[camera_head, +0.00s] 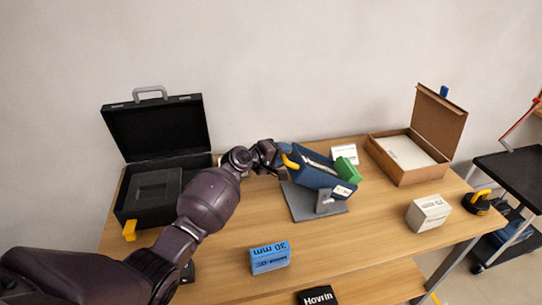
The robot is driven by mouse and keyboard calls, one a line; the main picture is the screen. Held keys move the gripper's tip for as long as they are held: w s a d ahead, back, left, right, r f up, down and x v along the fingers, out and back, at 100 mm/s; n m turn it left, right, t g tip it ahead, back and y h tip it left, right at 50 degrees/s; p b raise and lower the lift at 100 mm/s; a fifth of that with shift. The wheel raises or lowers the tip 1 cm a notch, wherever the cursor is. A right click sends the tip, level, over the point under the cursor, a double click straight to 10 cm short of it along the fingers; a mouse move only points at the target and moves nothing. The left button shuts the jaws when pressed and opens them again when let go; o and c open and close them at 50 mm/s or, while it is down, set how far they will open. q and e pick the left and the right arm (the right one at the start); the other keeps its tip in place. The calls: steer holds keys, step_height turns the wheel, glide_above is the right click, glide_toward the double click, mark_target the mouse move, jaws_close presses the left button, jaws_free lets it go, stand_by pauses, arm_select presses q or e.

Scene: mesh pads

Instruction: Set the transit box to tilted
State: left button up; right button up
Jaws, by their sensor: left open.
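A dark blue open box (318,178), which looks like the transit box, sits on a grey stand (302,207) with an upright bracket. It is tilted, with its right end lower in the picture. A yellow handle (290,161) is at its left end. My left gripper (284,163) is open at this handle; I cannot tell whether it touches it. The gripper partly hides the box's left end. A green block (347,170) shows at the box's right side. My right gripper is not in view.
An open black case (127,204) stands at the left and an open brown box (404,174) at the back right. A blue box marked 30 mm (270,258), a white box (428,213) and a yellow-black item (477,203) are nearer.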

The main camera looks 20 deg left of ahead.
arm_select(q)
steer(key=v, duration=1)
steer(key=shift+s, duration=0.15)
steer(key=shift+a, duration=0.1)
steer(key=s+f+m+y, duration=0.2)
steer(key=s+f, duration=0.4)
steer(key=s, duration=0.4)
steer(key=s+f+m+y, duration=0.3)
steer(key=s+f+m, duration=0.2)
steer(key=s, duration=0.6)
steer(key=s+f+m+y, duration=0.2)
steer(key=s+f+m, duration=0.2)
steer(key=s+f, duration=0.4)
steer(key=shift+s+a+g+y, duration=0.15)
steer(key=shift+s+y, duration=0.05)
steer(key=shift+s, duration=0.6)
steer(key=shift+s+a+g+y, duration=0.15)
steer(key=shift+s+y, duration=0.05)
steer(key=shift+s, duration=0.6)
